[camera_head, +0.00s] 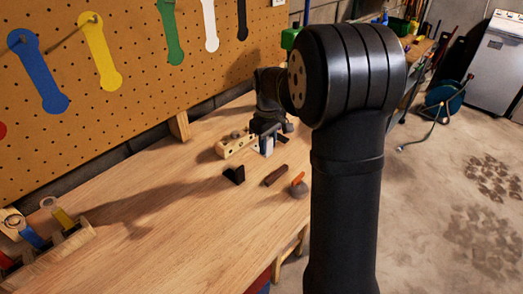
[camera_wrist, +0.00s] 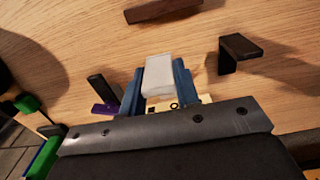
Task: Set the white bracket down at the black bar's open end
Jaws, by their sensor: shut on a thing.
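My gripper (camera_wrist: 157,80) has blue fingers and is shut on the white bracket (camera_wrist: 159,72), which shows as a pale block between them. In the head view my gripper (camera_head: 266,143) is low over the bench, with the bracket a small pale patch (camera_head: 268,149). I cannot tell whether it touches the bench. A dark brown bar (camera_head: 276,175) lies nearer the head camera and shows at the top of the wrist view (camera_wrist: 162,10). A black angled bracket (camera_head: 234,175) stands left of the bar, apart from it; in the wrist view (camera_wrist: 240,47) it is right of my gripper.
A pale wooden block with holes (camera_head: 231,148) lies beside my gripper. A grey piece with an orange part (camera_head: 299,190) is right of the bar. A black and purple piece (camera_wrist: 102,90) is left of the fingers. The bench's left middle (camera_head: 170,215) is clear.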

